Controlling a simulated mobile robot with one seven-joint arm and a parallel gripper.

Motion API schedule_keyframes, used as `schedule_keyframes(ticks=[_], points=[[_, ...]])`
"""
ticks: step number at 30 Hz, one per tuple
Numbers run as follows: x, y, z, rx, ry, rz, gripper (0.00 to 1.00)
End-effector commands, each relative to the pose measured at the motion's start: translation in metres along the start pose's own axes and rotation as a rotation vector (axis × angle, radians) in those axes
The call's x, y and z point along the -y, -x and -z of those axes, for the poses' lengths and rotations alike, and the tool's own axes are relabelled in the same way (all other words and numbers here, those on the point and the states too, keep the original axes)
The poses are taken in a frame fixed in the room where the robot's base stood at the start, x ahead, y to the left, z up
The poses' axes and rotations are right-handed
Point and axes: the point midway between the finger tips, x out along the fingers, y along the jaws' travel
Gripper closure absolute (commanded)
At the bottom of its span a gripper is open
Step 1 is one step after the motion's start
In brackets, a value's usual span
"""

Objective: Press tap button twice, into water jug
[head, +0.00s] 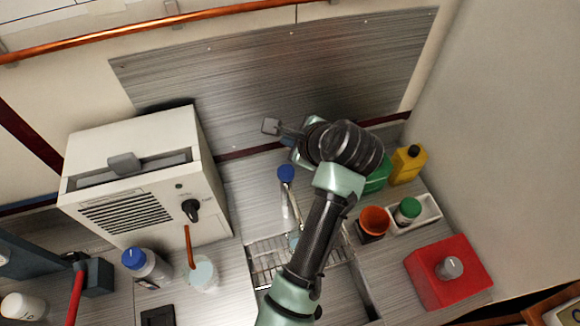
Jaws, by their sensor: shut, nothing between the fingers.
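The tap (290,207) stands at the back of the sink, with a round blue button (286,173) on top. My gripper (270,127) is shut and empty, up and to the left of the button in the picture and apart from it. A pale bluish vessel, perhaps the water jug (294,241), shows under the spout at the sink, largely hidden by my forearm. I cannot tell if it holds water.
A white machine (140,180) with a black knob stands left. A pale cup (203,275) and a blue-capped bottle (147,268) are before it. Right are an orange cup (374,220), a yellow bottle (407,165) and a red box (448,271). A metal panel (270,75) backs the counter.

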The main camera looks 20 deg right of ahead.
Motion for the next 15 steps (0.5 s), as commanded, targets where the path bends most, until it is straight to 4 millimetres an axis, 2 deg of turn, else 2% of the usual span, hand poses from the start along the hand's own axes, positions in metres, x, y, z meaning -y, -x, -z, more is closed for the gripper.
schedule_keyframes(ticks=[8,15], points=[[0.000,-0.001,0.001,-0.001,0.003,0.003,1.00],[-0.008,-0.012,0.009,-0.001,0.004,0.004,1.00]])
